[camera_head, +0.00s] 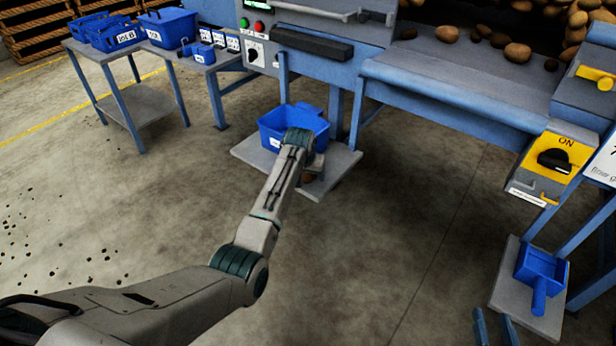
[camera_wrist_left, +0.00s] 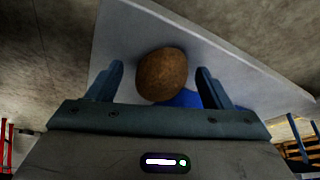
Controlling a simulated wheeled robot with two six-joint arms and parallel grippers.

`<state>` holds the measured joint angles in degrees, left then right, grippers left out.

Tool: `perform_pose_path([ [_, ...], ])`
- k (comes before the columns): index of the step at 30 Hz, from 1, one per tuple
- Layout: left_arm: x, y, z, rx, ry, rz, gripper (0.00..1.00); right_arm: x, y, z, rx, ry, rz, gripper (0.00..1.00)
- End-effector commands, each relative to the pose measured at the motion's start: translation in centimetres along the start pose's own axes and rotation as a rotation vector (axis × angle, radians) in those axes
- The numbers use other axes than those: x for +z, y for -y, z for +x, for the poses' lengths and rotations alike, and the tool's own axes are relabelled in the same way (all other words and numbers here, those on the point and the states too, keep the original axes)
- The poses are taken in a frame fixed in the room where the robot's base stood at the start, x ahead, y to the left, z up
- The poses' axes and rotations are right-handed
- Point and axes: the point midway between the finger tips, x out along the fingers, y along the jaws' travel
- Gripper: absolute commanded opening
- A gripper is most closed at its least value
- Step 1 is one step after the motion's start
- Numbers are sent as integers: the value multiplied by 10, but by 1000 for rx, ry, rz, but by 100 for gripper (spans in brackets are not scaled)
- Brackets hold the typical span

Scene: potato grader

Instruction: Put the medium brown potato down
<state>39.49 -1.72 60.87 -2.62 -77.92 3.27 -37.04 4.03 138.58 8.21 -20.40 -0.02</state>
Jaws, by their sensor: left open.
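The medium brown potato (camera_wrist_left: 162,75) lies on the grey low platform (camera_wrist_left: 112,38) in the left wrist view. My left gripper (camera_wrist_left: 159,66) is open around it, with a gap between the potato and each finger. In the head view my left gripper (camera_head: 313,170) is over the front of the platform (camera_head: 342,163), beside the blue bin (camera_head: 281,130). The arm hides most of the potato there. My right gripper (camera_head: 494,316) shows only as two separated blue fingertips at the bottom edge, apparently empty.
A side table (camera_head: 128,101) with blue bins stands at the back left. The grader (camera_head: 440,80) with potatoes on top rises behind the platform. A blue scoop (camera_head: 541,274) lies on a grey stand at the right. The floor between is clear.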

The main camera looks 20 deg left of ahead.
Motion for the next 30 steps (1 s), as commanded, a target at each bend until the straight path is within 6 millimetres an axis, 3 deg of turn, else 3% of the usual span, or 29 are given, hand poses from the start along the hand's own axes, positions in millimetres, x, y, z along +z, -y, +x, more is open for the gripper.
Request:
perform_pose_path([
  [9, 0, 0, 3, 0, 0, 0, 73, -6, 0, 1, 0, -30, -5, 36],
  [18, 0, 0, 3, 0, -1, 0, 20, -6, 0, 1, 0, -29, -4, 36],
  [30, -3, 0, -3, 0, -2, 0, 20, -2, 0, 1, -1, -1, -1, 36],
])
